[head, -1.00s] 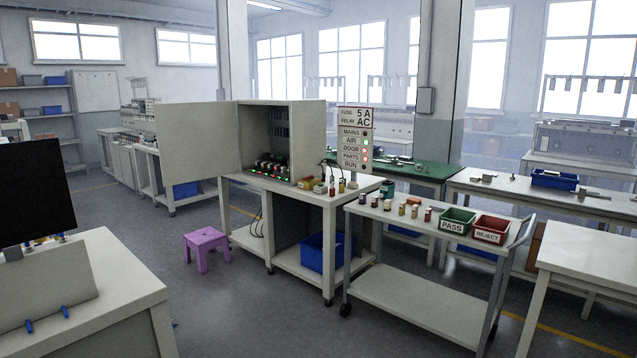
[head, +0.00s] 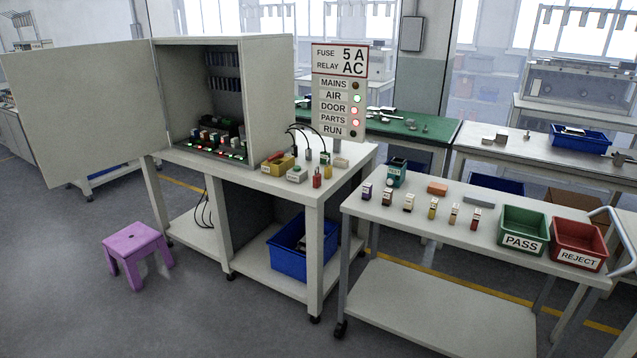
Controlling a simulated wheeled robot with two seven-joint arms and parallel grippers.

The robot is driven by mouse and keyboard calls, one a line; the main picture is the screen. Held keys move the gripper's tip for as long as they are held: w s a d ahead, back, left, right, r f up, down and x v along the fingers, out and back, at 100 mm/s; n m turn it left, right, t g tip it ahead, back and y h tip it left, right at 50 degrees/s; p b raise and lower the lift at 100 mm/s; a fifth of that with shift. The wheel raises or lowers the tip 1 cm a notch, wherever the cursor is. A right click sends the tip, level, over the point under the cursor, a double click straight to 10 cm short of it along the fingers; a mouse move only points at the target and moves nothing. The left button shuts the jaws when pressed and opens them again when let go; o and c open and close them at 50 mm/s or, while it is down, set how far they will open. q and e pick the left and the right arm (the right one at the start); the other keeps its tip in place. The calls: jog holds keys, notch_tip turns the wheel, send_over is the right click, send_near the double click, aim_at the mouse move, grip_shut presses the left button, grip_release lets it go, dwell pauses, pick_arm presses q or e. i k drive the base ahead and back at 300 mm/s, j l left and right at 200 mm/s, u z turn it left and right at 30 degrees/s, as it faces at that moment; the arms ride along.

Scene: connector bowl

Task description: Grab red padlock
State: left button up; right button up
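A small red item that looks like the red padlock (head: 317,180) stands upright near the front right edge of the white workbench (head: 345,178). A small yellow item (head: 328,172) stands just right of it. A pale block with a green top (head: 297,175) lies just to its left. Neither of my grippers shows in the head view.
An open cabinet (head: 268,100) stands on the bench, its door (head: 80,110) swung left. A trolley (head: 430,290) on the right carries several small parts, a green PASS bin (head: 523,230) and a red REJECT bin (head: 578,243). A purple stool (head: 137,243) stands on the floor at left.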

aim_at(317, 178)
jog(key=i+u, duration=0.15)
jog(key=u, duration=0.2)
jog(key=i+l+u, duration=0.25)
jog(key=i+u, duration=0.15)
jog(key=i+l+u, duration=0.4)
jog(key=i+l, duration=0.05)
